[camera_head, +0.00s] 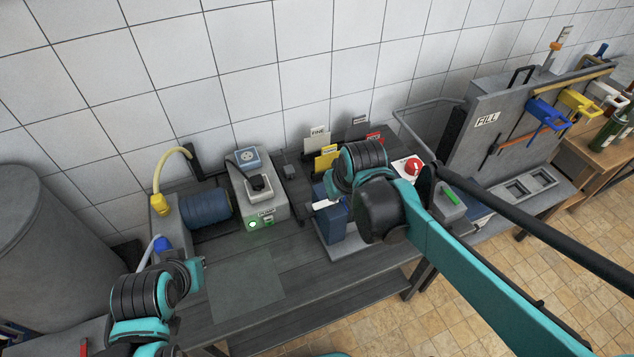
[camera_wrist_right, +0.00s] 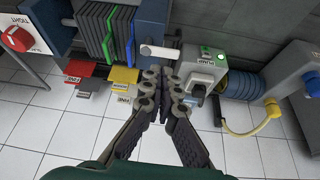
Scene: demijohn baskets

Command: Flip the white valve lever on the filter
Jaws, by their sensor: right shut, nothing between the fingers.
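In the right wrist view the lever (camera_wrist_right: 158,52) points right, towards the pump. My right gripper (camera_wrist_right: 166,76) is shut and empty, its fingertips just below the lever in that view; I cannot tell whether they touch. In the head view my wrist hides its fingers. My left gripper (camera_head: 190,272) is at lower left, its fingers unclear.
The grey pump (camera_head: 262,212) stands left of the filter, beside a blue hose coil (camera_head: 206,207). Cards marked FINE (camera_head: 318,138) and others stand behind the filter. A red knob (camera_head: 413,166) and the FILL unit (camera_head: 480,125) are to the right. The front bench is clear.

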